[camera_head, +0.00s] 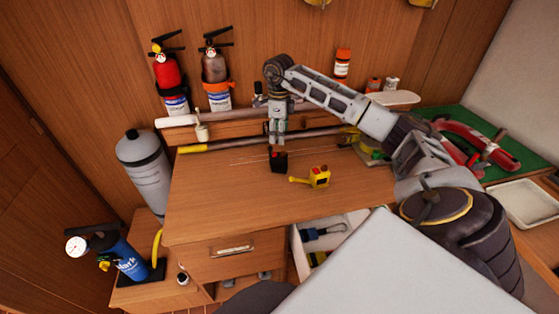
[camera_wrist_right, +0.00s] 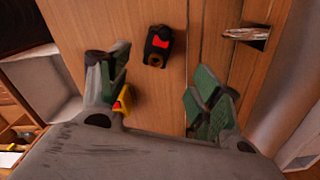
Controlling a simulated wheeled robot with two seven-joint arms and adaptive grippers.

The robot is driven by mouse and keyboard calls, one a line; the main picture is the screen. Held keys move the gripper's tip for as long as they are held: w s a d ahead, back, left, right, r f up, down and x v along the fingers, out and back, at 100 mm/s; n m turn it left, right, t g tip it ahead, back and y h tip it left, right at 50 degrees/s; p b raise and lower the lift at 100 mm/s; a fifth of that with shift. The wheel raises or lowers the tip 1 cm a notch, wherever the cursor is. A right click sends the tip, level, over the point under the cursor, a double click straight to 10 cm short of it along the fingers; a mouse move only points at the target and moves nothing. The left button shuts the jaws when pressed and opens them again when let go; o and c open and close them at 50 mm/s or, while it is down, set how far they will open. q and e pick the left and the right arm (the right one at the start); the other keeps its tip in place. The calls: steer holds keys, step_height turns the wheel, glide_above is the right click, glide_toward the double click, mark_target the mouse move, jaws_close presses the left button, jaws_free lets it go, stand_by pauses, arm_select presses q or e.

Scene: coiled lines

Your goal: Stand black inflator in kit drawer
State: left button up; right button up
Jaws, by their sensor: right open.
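The black inflator (camera_head: 278,161), a small black block with red on it, stands on the wooden worktop. It also shows in the right wrist view (camera_wrist_right: 158,46), beyond the fingertips and toward the top. My right gripper (camera_head: 276,140) points down just above or behind the inflator; any contact cannot be told in the head view. In the wrist view its green-padded fingers (camera_wrist_right: 160,90) are spread apart with nothing between them. An open white-lined drawer (camera_head: 297,252), which looks like the kit drawer, sits below the worktop's front edge and holds a dark blue item. My left gripper is not seen.
A yellow device (camera_head: 319,177) lies right of the inflator. Fire extinguishers (camera_head: 168,75) and a rail (camera_head: 210,146) line the back. A grey cylinder (camera_head: 145,168) stands left. A green tray (camera_head: 470,135) with red tools is at right. The worktop's left half is clear.

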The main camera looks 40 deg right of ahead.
glide_above(279, 155)
step_height(279, 155, down, 5)
steer(key=shift+f, duration=0.55)
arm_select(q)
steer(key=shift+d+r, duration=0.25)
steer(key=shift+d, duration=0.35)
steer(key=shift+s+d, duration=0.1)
arm_select(e)
steer(key=shift+f, duration=0.1)
